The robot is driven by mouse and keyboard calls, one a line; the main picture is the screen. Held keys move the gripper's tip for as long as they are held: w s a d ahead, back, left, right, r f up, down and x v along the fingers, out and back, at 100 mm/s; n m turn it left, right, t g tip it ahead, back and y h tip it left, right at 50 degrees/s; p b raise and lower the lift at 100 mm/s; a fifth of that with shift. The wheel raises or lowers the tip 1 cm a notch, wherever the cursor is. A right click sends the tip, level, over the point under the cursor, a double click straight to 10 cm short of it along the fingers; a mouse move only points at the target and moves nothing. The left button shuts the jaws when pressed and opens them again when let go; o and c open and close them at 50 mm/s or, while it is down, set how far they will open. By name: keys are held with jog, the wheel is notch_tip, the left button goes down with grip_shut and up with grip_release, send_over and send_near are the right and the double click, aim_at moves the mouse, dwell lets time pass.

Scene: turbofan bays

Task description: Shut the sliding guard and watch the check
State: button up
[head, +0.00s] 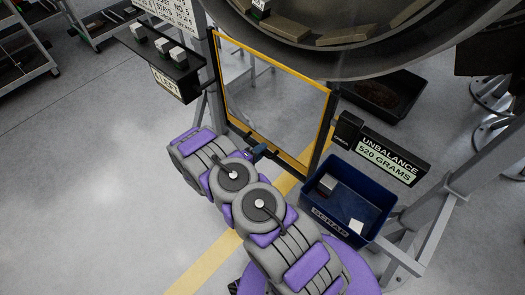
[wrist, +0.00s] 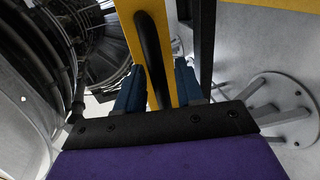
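The sliding guard is a clear panel in a yellow frame (head: 281,66), standing upright below the fan casing's near edge in the head view. In the wrist view its yellow frame bar (wrist: 159,30) carries a black curved handle (wrist: 148,58). My gripper (head: 258,152) is low at the guard's front side. In the wrist view the two blue fingers of my gripper (wrist: 158,88) stand apart, one on each side of the handle and bar, with gaps visible. The check display (head: 385,160) reads "UNBALANCE 520 GRAMS".
The round fan casing (head: 375,62) hangs above and behind the guard. A blue scrap bin (head: 372,192) with pale blocks stands right of my arm. Open floor (head: 90,190) lies to the left.

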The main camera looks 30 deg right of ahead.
jog(key=shift+w+a, duration=0.25)
jog(key=shift+a, duration=0.15)
jog(key=shift+d, duration=0.55)
jog(key=shift+d+f, duration=0.1)
jog(key=shift+d, duration=0.3)
jog(key=c, duration=0.3)
jog(key=shift+a, duration=0.25)
jog(key=c, duration=0.3)
jog(key=shift+a, duration=0.3)
grip_shut()
